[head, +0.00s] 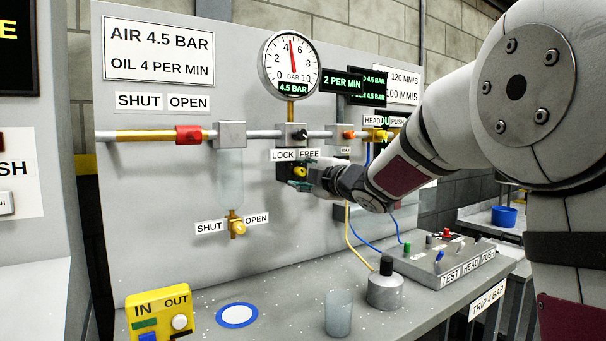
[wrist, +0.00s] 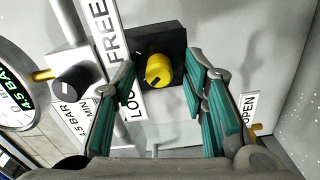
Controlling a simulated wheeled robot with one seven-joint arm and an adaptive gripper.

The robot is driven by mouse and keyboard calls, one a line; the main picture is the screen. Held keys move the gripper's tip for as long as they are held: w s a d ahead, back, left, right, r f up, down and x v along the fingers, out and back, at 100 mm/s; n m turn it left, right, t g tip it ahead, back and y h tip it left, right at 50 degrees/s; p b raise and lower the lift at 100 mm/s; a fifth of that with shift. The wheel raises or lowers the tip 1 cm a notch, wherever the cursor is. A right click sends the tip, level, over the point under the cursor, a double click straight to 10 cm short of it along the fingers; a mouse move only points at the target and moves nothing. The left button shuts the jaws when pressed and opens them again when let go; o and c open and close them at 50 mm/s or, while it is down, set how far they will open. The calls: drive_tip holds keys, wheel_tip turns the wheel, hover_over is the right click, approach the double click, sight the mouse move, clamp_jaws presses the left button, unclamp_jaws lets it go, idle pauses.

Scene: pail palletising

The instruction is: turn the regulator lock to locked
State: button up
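The regulator lock is a yellow round knob (wrist: 158,70) on a black block (wrist: 172,42); it also shows, partly covered by my gripper, in the head view (head: 299,172). A LOCK / FREE label (head: 283,155) sits just above it. A small dark mark shows on the knob's face, but I cannot tell which word it points to. My gripper (wrist: 163,78) is open, with one teal-padded finger on each side of the knob. Gaps show between the pads and the knob in the wrist view. My gripper reaches the panel from the right in the head view (head: 306,179).
A black regulator knob (head: 300,134) and a pressure gauge (head: 291,63) reading about 4.5 bar are above the lock. A glass bowl with a brass drain valve (head: 237,225) hangs to the left. A grey cylinder (head: 385,287) and control box (head: 440,262) stand below.

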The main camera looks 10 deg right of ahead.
drive_tip(key=shift+s+d, duration=0.1)
drive_tip(key=v, duration=1.1)
drive_tip(key=shift+s, duration=0.35)
drive_tip(key=shift+d, duration=0.1)
